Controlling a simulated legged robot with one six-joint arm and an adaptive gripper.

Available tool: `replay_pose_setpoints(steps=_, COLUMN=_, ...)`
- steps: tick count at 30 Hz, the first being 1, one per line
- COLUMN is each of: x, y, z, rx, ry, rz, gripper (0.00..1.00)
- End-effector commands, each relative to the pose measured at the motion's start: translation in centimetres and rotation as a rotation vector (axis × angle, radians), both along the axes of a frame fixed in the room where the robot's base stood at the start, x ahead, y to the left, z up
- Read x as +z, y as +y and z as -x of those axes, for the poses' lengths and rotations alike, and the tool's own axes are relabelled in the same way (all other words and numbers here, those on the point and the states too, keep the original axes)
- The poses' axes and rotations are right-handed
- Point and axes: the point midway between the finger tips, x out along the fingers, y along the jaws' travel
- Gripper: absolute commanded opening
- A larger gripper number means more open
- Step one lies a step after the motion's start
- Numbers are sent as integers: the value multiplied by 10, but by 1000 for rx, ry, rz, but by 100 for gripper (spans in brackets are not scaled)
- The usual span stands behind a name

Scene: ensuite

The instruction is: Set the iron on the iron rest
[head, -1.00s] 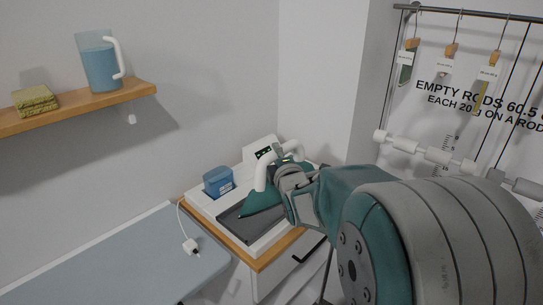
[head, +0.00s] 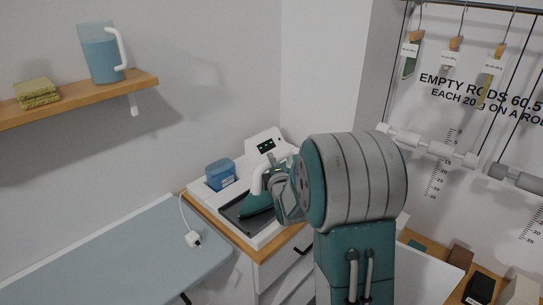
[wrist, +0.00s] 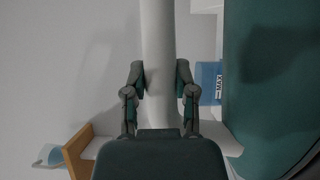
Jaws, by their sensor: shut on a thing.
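The iron (head: 256,205) has a teal body and a white handle. It is at the dark grey pad of the iron rest (head: 231,212), set in a white station on the wooden-topped cabinet. I cannot tell whether its sole touches the pad. My gripper (head: 277,184) is shut on the iron's handle. In the wrist view, the fingers of my gripper (wrist: 160,92) lie either side of the white handle (wrist: 158,40), with the teal iron body (wrist: 275,75) at the right. My arm hides the right part of the station.
The ironing board (head: 130,255) is at lower left. A shelf (head: 75,103) holds a jug (head: 101,55). Hanging rods (head: 430,147) are at right.

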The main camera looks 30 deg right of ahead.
Motion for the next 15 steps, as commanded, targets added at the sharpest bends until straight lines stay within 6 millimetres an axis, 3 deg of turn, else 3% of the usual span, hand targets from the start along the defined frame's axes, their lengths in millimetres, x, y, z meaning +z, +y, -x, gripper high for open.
replay_pose_setpoints(steps=10, x=-2, y=0, z=0, rx=0, ry=-10, rz=2, gripper=0)
replay_pose_setpoints(steps=11, x=-5, y=0, z=0, rx=0, ry=-2, rz=0, gripper=40)
replay_pose_setpoints(steps=12, x=-5, y=0, z=0, rx=0, ry=-3, rz=1, gripper=58)
replay_pose_setpoints(steps=13, x=-5, y=0, z=0, rx=0, ry=-3, rz=1, gripper=70)
replay_pose_setpoints(steps=15, x=-5, y=0, z=0, rx=0, ry=-3, rz=1, gripper=70)
